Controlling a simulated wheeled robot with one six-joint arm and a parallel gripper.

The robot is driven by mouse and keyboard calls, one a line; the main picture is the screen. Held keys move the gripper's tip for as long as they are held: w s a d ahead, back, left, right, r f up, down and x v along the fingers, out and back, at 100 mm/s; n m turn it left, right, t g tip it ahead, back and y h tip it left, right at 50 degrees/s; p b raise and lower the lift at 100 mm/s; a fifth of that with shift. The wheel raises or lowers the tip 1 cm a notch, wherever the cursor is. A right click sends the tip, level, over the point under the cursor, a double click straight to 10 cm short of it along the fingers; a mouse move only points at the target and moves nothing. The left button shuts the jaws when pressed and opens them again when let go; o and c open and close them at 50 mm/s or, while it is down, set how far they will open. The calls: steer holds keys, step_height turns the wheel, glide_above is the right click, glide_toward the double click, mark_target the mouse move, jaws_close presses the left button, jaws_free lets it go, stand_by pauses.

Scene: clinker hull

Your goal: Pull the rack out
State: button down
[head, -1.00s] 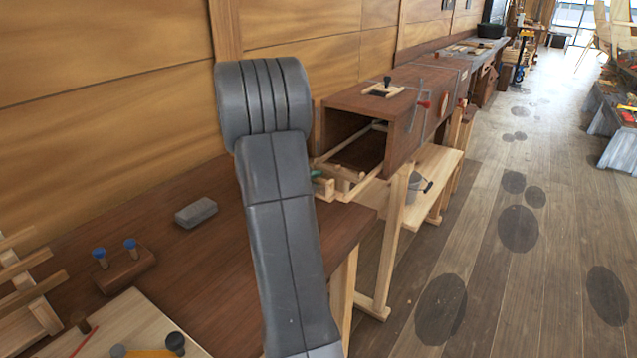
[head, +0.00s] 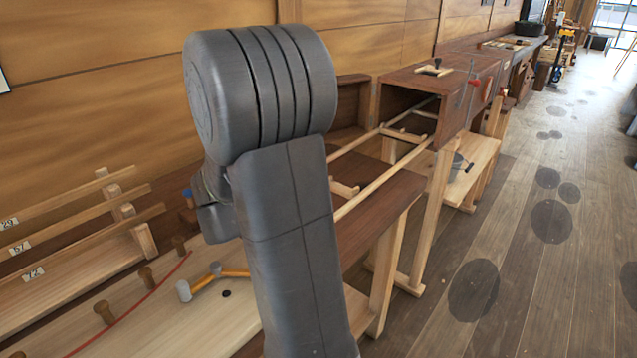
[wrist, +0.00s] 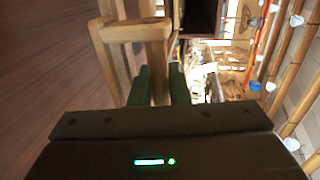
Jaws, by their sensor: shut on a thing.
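The rack (head: 381,188) is a pale wooden frame with two long rails and crossbars. It sticks far out of the open near end of a long dark-brown box (head: 448,105). Its far part is still inside the box. In the head view my arm hides the rack's near end and my gripper. In the wrist view my gripper (wrist: 160,88) has its green fingers shut on a wooden bar at the rack's end (wrist: 131,32).
A brown bench (head: 392,200) lies under the rack's near part. At left are a pale board (head: 165,300) with pegs and a yellow-handled tool, and a slatted stand (head: 65,260) with number tags. A bucket (head: 457,168) stands on a low bench. The floor (head: 545,270) at right is open.

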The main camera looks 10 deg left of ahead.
steer(key=f+v, duration=0.1)
steer(key=v, duration=0.6)
steer(key=shift+s+f, duration=0.2)
steer(key=shift+a, duration=0.15)
steer(key=c, duration=1.7)
jaws_free()
steer(key=v, duration=1.3)
steer(key=shift+s+a, duration=0.15)
steer(key=shift+s, duration=0.2)
steer(key=shift+w, duration=0.1)
steer(key=x, duration=1.3)
steer(key=shift+w+d, duration=0.2)
steer(key=shift+w, duration=0.15)
